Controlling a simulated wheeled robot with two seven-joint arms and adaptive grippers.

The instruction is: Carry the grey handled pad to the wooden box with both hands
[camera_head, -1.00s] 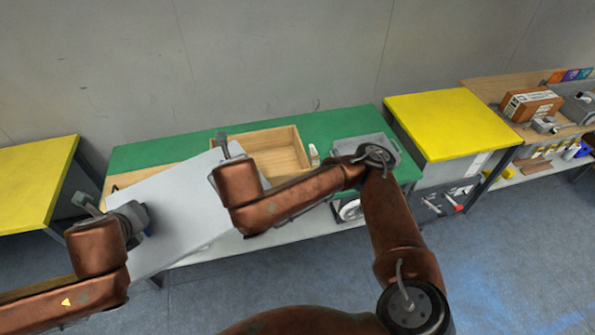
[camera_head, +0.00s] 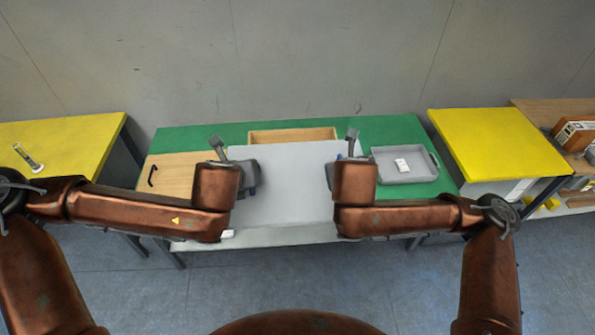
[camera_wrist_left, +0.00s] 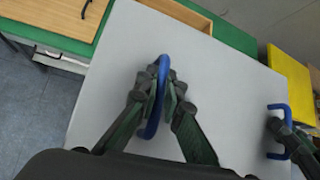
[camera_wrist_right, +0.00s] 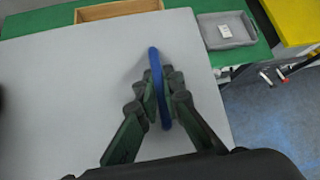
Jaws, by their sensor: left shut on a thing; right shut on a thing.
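The grey pad (camera_head: 285,190) is a flat light-grey board with two blue handles, held between my two arms in front of the green table. My left gripper (camera_wrist_left: 160,90) is shut on the pad's left blue handle (camera_wrist_left: 152,122). My right gripper (camera_wrist_right: 162,92) is shut on the right blue handle (camera_wrist_right: 154,58), which also shows at the right of the left wrist view (camera_wrist_left: 275,130). The open wooden box (camera_head: 292,134) stands on the table behind the pad. The pad hides most of the box; its far part and rim show.
The green table (camera_head: 195,138) also bears a wooden board with a black handle (camera_head: 172,176) at left and a grey tray (camera_head: 405,165) with a small white item at right. Yellow-topped tables stand at left (camera_head: 70,140) and right (camera_head: 500,140).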

